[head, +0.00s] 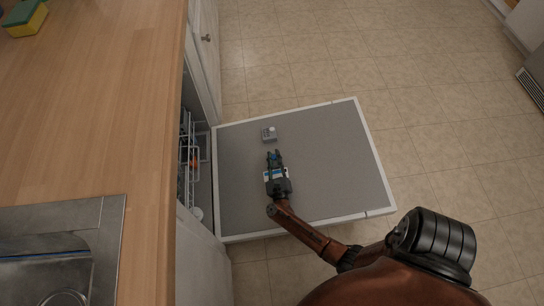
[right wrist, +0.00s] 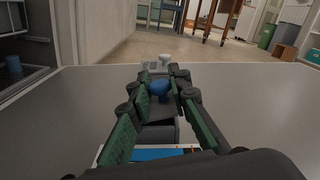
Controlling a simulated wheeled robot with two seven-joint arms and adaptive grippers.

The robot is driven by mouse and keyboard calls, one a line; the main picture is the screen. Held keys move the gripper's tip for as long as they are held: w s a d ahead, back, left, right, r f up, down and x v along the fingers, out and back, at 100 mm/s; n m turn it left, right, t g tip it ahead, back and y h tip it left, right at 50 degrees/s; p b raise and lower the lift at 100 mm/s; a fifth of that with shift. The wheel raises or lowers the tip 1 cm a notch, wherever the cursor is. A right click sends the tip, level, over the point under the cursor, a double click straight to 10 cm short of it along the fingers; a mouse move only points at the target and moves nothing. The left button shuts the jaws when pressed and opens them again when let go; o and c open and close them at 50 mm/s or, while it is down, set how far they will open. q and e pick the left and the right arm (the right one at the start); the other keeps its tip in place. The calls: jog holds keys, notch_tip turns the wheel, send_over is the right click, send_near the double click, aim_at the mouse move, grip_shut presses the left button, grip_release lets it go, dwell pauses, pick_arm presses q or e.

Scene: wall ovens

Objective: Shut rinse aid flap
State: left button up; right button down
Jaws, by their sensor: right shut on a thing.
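The open door (head: 330,150) lies flat with its grey inner face up. My right gripper (head: 275,156) is over the middle of this face and hides much of the dispenser there. In the right wrist view its green-padded fingers (right wrist: 160,88) are shut on a rounded blue knob (right wrist: 159,88). The knob appears to belong to the rinse aid flap. A dark part (right wrist: 158,108) shows below the knob, but I cannot tell the flap's angle. A white, blue and red label (right wrist: 160,153) lies nearer the wrist. My left gripper is out of view.
A small grey fitting with a pale knob (head: 269,134) stands on the door beyond my fingertips. A wire rack (head: 188,160) is inside the machine at left, under the wooden counter (head: 100,110). The door around the gripper is clear.

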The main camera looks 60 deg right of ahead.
jog(key=shift+s+d+f+m, duration=0.1)
jog(key=shift+s+f+m, duration=0.15)
jog(key=shift+m, duration=0.25)
jog(key=c, duration=1.8)
grip_release()
